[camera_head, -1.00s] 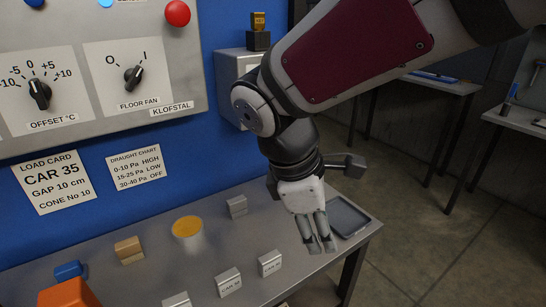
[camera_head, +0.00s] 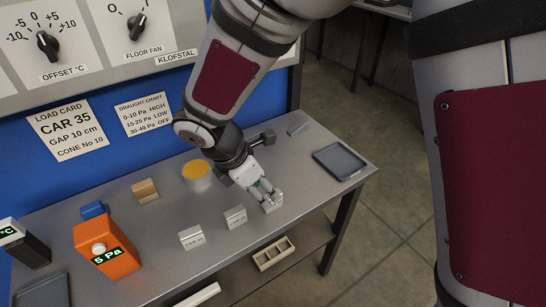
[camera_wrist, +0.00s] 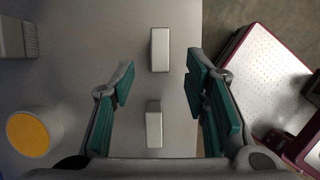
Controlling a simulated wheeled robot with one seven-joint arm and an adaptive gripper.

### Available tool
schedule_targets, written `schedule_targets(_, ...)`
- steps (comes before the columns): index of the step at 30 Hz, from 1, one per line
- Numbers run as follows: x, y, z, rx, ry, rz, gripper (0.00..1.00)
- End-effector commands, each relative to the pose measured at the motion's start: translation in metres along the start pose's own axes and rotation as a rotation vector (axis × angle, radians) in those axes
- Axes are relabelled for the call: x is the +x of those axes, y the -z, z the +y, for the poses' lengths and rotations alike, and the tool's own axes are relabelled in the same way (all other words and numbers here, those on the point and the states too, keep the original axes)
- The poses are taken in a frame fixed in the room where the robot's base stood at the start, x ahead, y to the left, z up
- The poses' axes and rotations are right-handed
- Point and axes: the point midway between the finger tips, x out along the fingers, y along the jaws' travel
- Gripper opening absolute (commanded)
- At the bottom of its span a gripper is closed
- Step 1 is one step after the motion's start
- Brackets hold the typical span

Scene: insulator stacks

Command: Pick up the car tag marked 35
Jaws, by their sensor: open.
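Three small pale grey tags stand in a row along the table's front: a left tag (camera_head: 192,238), a middle tag (camera_head: 235,217) and a right tag (camera_head: 272,204). Their fronts carry lettering starting with CAR, but the numbers are too small to read surely. My gripper (camera_head: 266,192) points down at the right tag, whose top it partly hides. In the wrist view my open gripper (camera_wrist: 159,84) has two tags in the gap between its fingers, an upper tag (camera_wrist: 160,49) and a lower tag (camera_wrist: 154,123). Neither is visibly touched.
The load card (camera_head: 67,127) reads CAR 35. A yellow-topped pot (camera_head: 196,170), a wooden block (camera_head: 145,190), a blue block (camera_head: 93,209) and an orange meter (camera_head: 107,248) stand left of my gripper. An empty dark tray (camera_head: 340,161) lies right. A divided box (camera_head: 273,253) sits on the lower shelf.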

Motion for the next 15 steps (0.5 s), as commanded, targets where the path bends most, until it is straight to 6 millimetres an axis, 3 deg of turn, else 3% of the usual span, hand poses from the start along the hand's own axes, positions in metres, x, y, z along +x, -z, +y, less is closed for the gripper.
schedule_targets(5, 0.011, -0.001, 0.000, 0.000, 0.001, -0.001, 0.42)
schedule_targets(15, 0.054, -0.008, 0.000, 0.000, 0.002, 0.000, 0.42)
